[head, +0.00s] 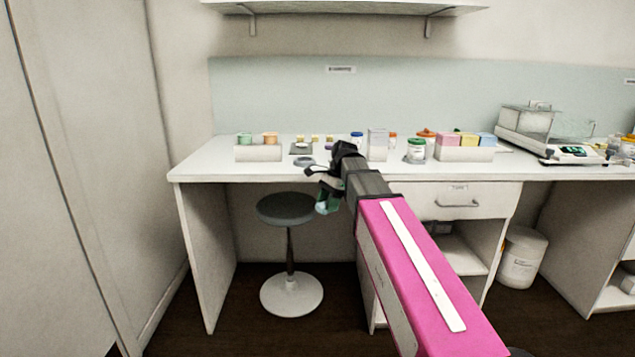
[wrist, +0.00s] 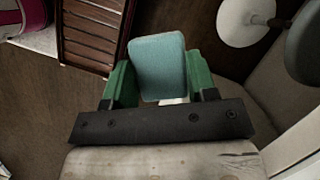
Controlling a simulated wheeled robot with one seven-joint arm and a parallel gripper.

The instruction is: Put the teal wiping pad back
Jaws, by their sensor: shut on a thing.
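The teal wiping pad (wrist: 158,66) is a rounded block held between the green fingers of my gripper (wrist: 157,78) in the wrist view. My gripper is shut on it, one finger on each side. In the head view my gripper (head: 328,196) is in front of the bench, below the level of its top and just right of the stool seat. Only a small pale teal part of the pad (head: 321,208) shows there, and the fingers partly hide it.
The white bench (head: 235,165) bears a white holder (head: 467,154) with yellow, pink and blue blocks, a green-lidded jar (head: 416,152), a small left tray (head: 258,153) and a balance (head: 545,135). A stool (head: 287,208) stands before it. A slatted brown thing (wrist: 92,30) shows in the wrist view.

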